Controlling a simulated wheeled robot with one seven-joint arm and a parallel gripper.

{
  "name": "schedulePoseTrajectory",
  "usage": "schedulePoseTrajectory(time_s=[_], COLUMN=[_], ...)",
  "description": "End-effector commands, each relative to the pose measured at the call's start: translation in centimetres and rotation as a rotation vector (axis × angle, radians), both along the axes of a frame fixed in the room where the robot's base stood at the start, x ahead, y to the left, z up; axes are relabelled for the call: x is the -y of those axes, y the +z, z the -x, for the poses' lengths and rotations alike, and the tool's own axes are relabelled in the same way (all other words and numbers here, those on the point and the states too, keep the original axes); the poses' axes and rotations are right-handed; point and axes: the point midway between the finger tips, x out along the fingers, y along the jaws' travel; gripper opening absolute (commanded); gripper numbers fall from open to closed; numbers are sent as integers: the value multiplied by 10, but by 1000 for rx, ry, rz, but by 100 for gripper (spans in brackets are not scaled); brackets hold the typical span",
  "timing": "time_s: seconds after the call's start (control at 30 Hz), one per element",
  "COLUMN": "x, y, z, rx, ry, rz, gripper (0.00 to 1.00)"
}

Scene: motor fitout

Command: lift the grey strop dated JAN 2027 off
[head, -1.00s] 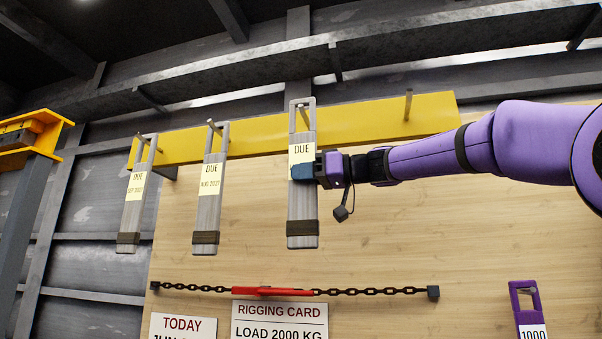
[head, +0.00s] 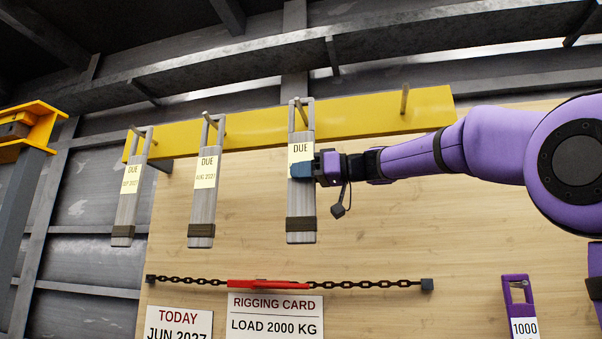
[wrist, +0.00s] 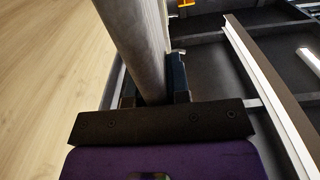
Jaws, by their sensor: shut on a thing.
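My gripper (head: 307,170) is shut on the right-hand grey strop (head: 301,210), at the label (head: 301,152) reading DUE. My fingers hide the date below that word. The strop hangs upright, and its top loop is still around a peg (head: 298,108) on the yellow rail. In the wrist view the grey strop (wrist: 135,40) runs up between my fingers. Two more grey strops hang to the left: one (head: 127,210) labelled DUE SEP 2027, and one (head: 202,212) labelled DUE, which seems to read AUG 2027.
The yellow rail (head: 360,117) has a bare peg (head: 404,100) at right. Below are a chain with a red middle (head: 268,285), a TODAY JUN 2027 card (head: 178,322), a rigging card (head: 275,318) reading LOAD 2000 KG, and a purple piece (head: 518,300) marked 1000.

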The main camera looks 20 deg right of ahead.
Motion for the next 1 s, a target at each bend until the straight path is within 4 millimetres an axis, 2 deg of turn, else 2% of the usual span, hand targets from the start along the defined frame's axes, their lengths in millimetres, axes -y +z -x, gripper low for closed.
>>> schedulePoseTrajectory(time_s=[1.0], x=[-9], y=[9], z=[15], rx=[1], ry=[-1], rz=[-2], gripper=[0])
